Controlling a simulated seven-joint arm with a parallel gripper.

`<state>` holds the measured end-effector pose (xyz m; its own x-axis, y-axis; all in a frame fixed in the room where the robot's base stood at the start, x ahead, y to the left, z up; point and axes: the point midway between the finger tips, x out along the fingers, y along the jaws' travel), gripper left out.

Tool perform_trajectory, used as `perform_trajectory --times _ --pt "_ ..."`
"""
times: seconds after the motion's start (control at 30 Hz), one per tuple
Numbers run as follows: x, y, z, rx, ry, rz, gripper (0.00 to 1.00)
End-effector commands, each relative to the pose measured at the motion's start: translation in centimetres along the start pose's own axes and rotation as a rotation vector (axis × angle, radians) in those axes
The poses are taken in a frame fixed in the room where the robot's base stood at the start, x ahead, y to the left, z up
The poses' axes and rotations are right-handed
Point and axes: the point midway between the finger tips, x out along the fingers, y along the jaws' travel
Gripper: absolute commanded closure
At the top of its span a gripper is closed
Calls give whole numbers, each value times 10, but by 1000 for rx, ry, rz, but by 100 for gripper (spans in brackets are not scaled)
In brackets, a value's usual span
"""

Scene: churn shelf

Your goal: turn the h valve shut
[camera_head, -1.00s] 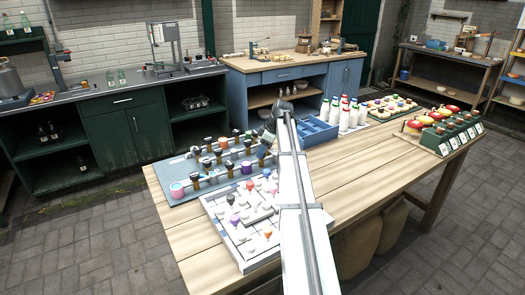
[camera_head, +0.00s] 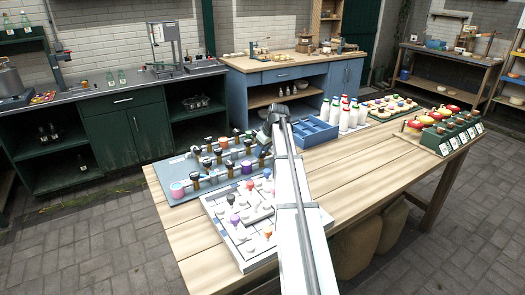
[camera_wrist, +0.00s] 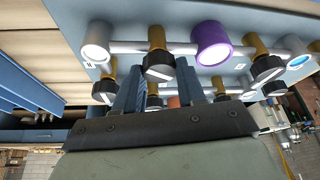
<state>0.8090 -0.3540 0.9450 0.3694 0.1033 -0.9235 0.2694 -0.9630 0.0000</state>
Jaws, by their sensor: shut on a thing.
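The valve board (camera_head: 165,170) is a grey-blue panel on the table, with pipes, brass stems, black knobs and coloured caps. My gripper (camera_wrist: 158,75) has its two blue fingers on either side of a black knob with a white stripe (camera_wrist: 159,69) on a brass stem, and is shut on it. The knob sits between a white-faced cap (camera_wrist: 97,42) and a purple cap (camera_wrist: 212,44). Small label plates beside the pipe are too small to read, so I cannot tell which knob is the h valve. In the head view my gripper is at the board's right back edge, its fingertips largely hidden.
More striped black knobs (camera_wrist: 266,68) stand close to the right of my fingers. A white board with coloured pegs (camera_head: 240,225) lies in front of the valve board. A blue divided tray (camera_head: 316,131) and several white bottles (camera_head: 345,113) stand to the right. The table's right front is clear.

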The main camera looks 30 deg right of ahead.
Motion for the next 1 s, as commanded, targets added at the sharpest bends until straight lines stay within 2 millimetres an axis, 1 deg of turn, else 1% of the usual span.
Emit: perform_trajectory --times 0.7,1.0 --pt "1 -5 -1 621 -2 259 91" --pt "1 -5 -2 835 -3 347 91"
